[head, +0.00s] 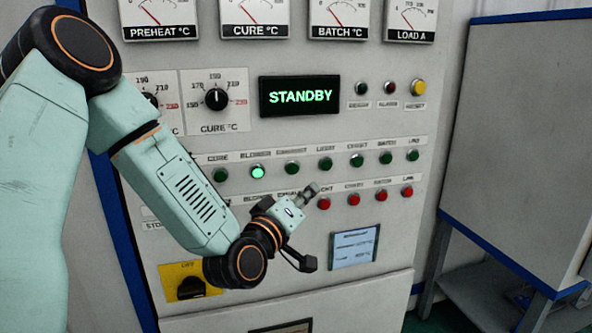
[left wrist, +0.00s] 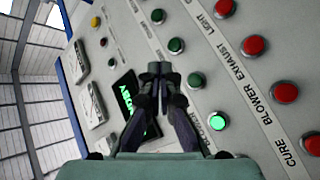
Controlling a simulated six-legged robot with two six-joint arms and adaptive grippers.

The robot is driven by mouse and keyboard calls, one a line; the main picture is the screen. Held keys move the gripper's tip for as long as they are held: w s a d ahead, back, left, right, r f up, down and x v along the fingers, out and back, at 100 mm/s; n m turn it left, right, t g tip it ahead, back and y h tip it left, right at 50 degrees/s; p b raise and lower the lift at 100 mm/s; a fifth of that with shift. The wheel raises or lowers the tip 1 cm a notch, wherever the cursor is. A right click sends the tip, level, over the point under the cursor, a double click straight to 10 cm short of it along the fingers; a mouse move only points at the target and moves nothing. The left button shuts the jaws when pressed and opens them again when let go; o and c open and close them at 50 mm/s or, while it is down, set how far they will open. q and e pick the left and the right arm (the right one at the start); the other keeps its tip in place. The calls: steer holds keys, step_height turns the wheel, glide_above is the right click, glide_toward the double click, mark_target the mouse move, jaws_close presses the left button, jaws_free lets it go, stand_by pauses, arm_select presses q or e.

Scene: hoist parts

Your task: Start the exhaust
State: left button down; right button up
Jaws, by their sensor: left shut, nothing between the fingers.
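The green exhaust button (head: 292,167) is unlit in the upper button row, under its EXHAUST label. In the left wrist view the green exhaust button (left wrist: 196,80) is just right of my fingertips. My left gripper (head: 312,188) is shut and empty, its tips below and slightly right of that button in the head view. In the left wrist view the fingers (left wrist: 159,68) are together; I cannot tell contact with the panel. The red exhaust button (left wrist: 254,46) shows in the wrist view but is hidden behind my gripper in the head view. My right gripper is out of view.
The green blower button (head: 257,171) is lit; the green light button (head: 326,163) is unlit. Several red buttons form the lower row. The display (head: 299,96) reads STANDBY. Dials sit above, with a yellow-backed switch (head: 190,287) at lower left. A grey cabinet (head: 520,140) stands right.

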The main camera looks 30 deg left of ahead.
mark_target(293, 168)
arm_select(q)
steer(key=shift+w+a+f+p, duration=0.1)
steer(key=shift+w+a+p, duration=0.1)
steer(key=shift+w+a, duration=0.9)
steer(key=shift+w+a+p, duration=0.2)
steer(key=shift+w+a, duration=0.65)
steer(key=shift+a, duration=0.45)
steer(key=shift+w+a+f+p, duration=0.1)
steer(key=shift+w+a+p, duration=0.1)
steer(key=shift+w+a, duration=0.9)
steer(key=shift+s+d+r, duration=0.15)
steer(key=shift+s+r, duration=0.1)
steer(key=shift+s, duration=0.1)
steer(key=shift+w+a+f, duration=0.15)
steer(key=shift+a, duration=0.05)
steer(key=shift+d, duration=0.15)
